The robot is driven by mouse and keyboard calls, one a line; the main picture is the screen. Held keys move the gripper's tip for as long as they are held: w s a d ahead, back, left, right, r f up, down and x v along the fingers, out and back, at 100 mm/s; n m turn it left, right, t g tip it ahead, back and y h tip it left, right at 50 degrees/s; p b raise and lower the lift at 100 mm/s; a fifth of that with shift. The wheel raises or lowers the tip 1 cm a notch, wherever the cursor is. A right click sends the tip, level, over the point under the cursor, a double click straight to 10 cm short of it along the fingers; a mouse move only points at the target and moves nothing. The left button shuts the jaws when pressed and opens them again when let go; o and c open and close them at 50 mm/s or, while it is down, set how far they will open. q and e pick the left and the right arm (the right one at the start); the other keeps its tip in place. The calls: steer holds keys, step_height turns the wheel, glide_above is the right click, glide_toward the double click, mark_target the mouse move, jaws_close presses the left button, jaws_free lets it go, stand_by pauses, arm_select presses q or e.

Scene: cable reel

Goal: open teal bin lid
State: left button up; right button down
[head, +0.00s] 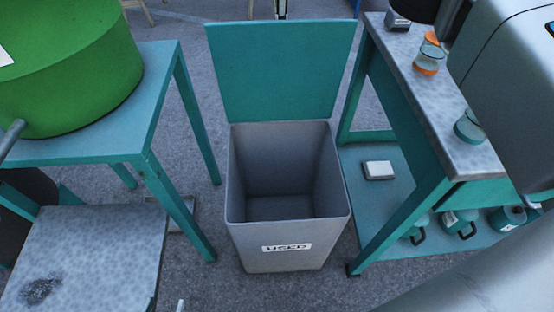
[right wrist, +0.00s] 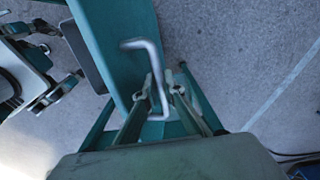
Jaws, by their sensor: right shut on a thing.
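The teal bin lid (head: 280,70) stands raised, nearly upright, along the back edge of the grey bin (head: 290,245) in the head view. The bin's mouth is uncovered and its inside looks empty. A white label is on its front. In the right wrist view, my right gripper (right wrist: 160,90) has its two fingers on either side of a bent silver handle (right wrist: 152,58) and is shut on it. The handle lies in front of a teal surface. A small pale tip at the head view's bottom edge may be my left gripper (head: 180,305); its jaws cannot be made out.
A green reel (head: 70,65) rests on a teal table (head: 140,120) at left, above a lower grey bench (head: 90,245). At right is a workbench (head: 440,110) with jars and a lower shelf. A white box (head: 378,170) sits there. Table legs flank the bin closely.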

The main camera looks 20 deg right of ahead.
steer(key=w+b, duration=0.1)
steer(key=b, duration=0.1)
steer(key=w+b, duration=0.1)
steer(key=b, duration=0.1)
steer(key=w+d+b, duration=0.1)
steer(key=b, duration=0.1)
steer(key=shift+w+f, duration=0.25)
steer(key=c, duration=1)
jaws_free()
arm_select(q)
steer(key=w+d+r+n+t+h, duration=0.1)
steer(key=w+d+r+n, duration=0.1)
steer(key=d, duration=0.3)
steer(key=shift+w+d+r+h, duration=0.2)
steer(key=shift+d+r+h, duration=0.15)
steer(key=shift+r, duration=0.4)
arm_select(e)
steer(key=shift+o, duration=0.5)
steer(key=shift+r, duration=0.15)
